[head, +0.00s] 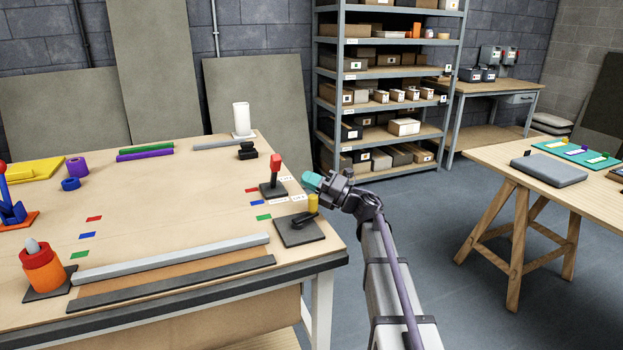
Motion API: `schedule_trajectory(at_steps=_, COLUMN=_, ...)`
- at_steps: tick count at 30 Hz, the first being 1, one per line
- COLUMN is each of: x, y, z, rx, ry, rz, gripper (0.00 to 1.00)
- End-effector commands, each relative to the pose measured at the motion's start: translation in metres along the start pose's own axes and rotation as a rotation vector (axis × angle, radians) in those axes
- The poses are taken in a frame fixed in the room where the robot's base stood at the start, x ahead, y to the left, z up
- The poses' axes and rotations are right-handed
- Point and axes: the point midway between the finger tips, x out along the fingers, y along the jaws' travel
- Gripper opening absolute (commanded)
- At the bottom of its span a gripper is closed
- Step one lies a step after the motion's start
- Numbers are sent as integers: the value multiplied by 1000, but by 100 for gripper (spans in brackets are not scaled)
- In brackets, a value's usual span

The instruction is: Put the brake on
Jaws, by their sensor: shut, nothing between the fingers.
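Two lever-like devices stand at the right end of the workbench, and I cannot tell from their looks which one is the brake. One is an upright lever with a red knob (275,162) on a dark base, with small white labels beside it. The other is a dark square plate (299,236) with a black handle (304,219) lying low over it and a yellow cylinder (313,203) at its far corner. My gripper (311,181) has teal fingertips and is shut and empty. In the picture it appears just right of the red-knobbed lever and above the yellow cylinder, apart from both.
A grey bar (172,259) and a dark strip lie along the workbench's (180,210) front edge. A shelf rack (390,75) and a second table (500,160) are beyond. The bench's middle is mostly clear.

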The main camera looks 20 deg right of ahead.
Motion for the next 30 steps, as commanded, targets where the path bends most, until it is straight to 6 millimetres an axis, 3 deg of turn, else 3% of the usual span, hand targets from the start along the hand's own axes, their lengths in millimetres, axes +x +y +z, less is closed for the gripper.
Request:
schedule_trajectory(at_steps=3, x=27, y=3, z=2, rx=0, ry=2, rz=1, gripper=0)
schedule_trajectory(at_steps=9, x=57, y=2, z=2, rx=1, ry=0, rz=0, gripper=0)
schedule_trajectory(at_steps=25, x=67, y=1, z=-1, rx=4, ry=2, rz=-2, gripper=0)
schedule_trajectory(at_steps=30, x=83, y=3, z=-7, rx=31, ry=21, rz=-18, gripper=0)
